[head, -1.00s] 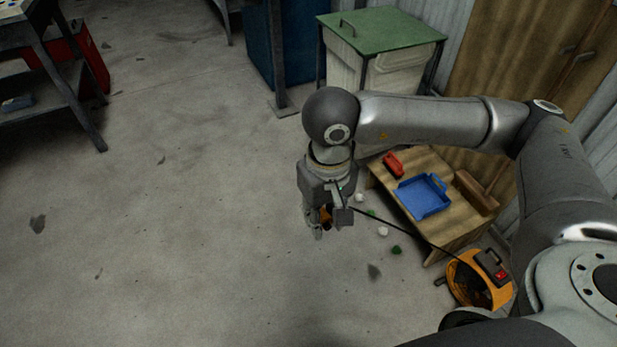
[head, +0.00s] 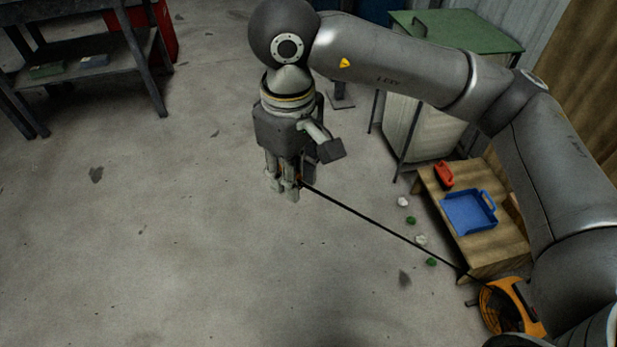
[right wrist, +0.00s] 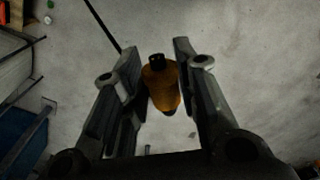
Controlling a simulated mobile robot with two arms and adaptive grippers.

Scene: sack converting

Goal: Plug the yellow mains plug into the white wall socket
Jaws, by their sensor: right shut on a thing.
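The yellow plug (right wrist: 162,84) sits between the two fingers of my right gripper (right wrist: 158,75) in the right wrist view, with its dark cable end showing at the top. In the head view my right gripper (head: 287,188) points down above bare floor and mostly hides the plug. It is shut on the plug. A black cable (head: 375,225) runs taut from the gripper down to the orange cable reel (head: 500,306) at lower right. The white wall socket is not in view. My left gripper is not in view.
A low wooden bench (head: 478,262) at right carries a blue tray (head: 468,213) and a red object (head: 444,175). Several white and green bits lie on the floor beside it. A green-topped cabinet (head: 455,32) stands behind. A dark shelf (head: 84,70) stands at upper left. The middle floor is clear.

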